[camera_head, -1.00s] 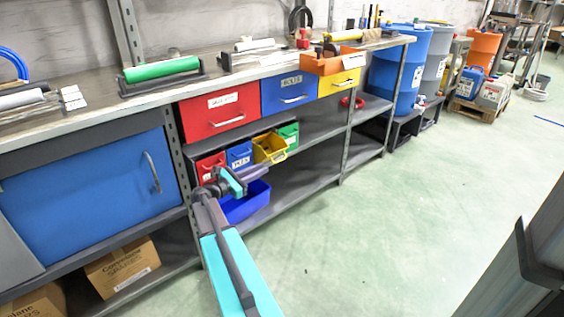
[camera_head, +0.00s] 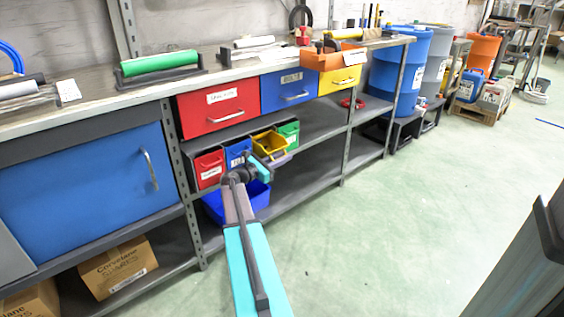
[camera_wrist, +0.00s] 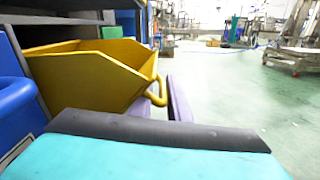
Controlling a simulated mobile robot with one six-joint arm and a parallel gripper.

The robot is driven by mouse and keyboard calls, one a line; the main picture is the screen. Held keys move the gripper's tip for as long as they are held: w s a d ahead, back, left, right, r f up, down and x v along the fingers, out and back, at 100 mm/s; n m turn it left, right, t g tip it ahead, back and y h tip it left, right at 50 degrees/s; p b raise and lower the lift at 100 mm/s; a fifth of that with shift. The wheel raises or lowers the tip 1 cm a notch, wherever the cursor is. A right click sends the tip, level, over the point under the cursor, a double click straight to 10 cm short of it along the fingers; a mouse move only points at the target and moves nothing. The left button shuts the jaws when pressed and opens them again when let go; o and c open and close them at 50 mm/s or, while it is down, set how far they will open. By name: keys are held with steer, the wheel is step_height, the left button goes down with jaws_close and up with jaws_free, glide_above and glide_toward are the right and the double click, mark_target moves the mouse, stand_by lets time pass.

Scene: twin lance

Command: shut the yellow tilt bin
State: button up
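The yellow tilt bin (camera_head: 270,143) is tipped out, with its open top showing, in the row of small bins under the drawers. In the wrist view the yellow bin (camera_wrist: 85,75) fills the left, and its looped handle (camera_wrist: 157,93) points toward the right. My gripper (camera_head: 280,160) is just in front of and below the yellow bin. In the wrist view its two purple fingers (camera_wrist: 160,102) stand apart, with the handle at the gap between them; whether they touch it I cannot tell.
Red (camera_head: 209,168) and blue (camera_head: 238,152) bins sit left of the yellow one, a green bin (camera_head: 289,133) right. A blue tray (camera_head: 258,195) lies on the shelf below. A red drawer (camera_head: 217,108) is above. The green floor (camera_head: 400,220) at right is clear.

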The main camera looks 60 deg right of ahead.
steer(key=shift+s+d, duration=0.1)
steer(key=shift+d, duration=0.15)
jaws_close()
stand_by(1.4)
